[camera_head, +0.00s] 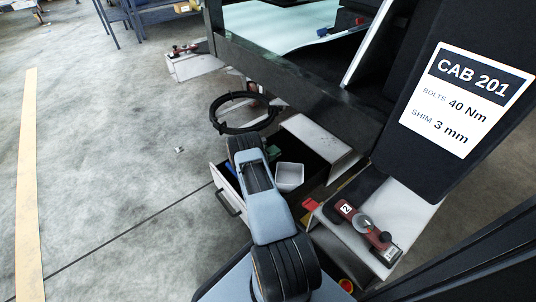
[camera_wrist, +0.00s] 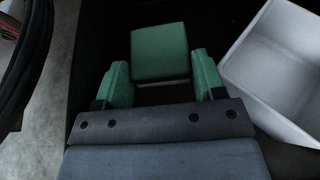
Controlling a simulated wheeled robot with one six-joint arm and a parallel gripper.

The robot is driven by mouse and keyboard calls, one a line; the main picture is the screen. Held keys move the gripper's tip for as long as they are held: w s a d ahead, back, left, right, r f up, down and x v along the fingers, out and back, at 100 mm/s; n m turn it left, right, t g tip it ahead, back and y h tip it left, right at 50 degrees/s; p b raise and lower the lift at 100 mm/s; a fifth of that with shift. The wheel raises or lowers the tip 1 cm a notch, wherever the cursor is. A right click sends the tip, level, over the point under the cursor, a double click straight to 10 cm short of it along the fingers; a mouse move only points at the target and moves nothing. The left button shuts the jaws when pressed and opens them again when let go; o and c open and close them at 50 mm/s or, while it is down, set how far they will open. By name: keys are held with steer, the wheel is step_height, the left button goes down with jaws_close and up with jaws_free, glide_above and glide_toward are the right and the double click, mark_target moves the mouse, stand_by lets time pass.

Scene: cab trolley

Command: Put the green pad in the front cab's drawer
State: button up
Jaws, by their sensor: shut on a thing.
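The green pad (camera_wrist: 160,52) is a square block in the wrist view. My gripper (camera_wrist: 162,72) is shut on it, with one greenish finger at each side. The pad is over the dark inside of the open drawer (camera_head: 226,201); I cannot tell whether it touches the floor. In the head view a bit of green (camera_head: 272,152) shows beside my wrist; I cannot tell whether it is pad or finger. My arm hides most of the gripper there. The drawer is pulled out below the cab with the CAB 201 sign (camera_head: 467,98).
A light grey bin (camera_head: 290,176) stands in the drawer, right of the gripper; it also shows in the wrist view (camera_wrist: 275,65). A black cable coil (camera_head: 238,128) hangs near the drawer. A red tool (camera_head: 366,226) lies on the white ledge at right.

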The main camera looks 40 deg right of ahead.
steer(key=shift+f, duration=0.2)
steer(key=shift+f, duration=0.4)
steer(key=o, duration=0.7)
steer(key=shift+c, duration=0.2)
steer(key=shift+r, duration=0.1)
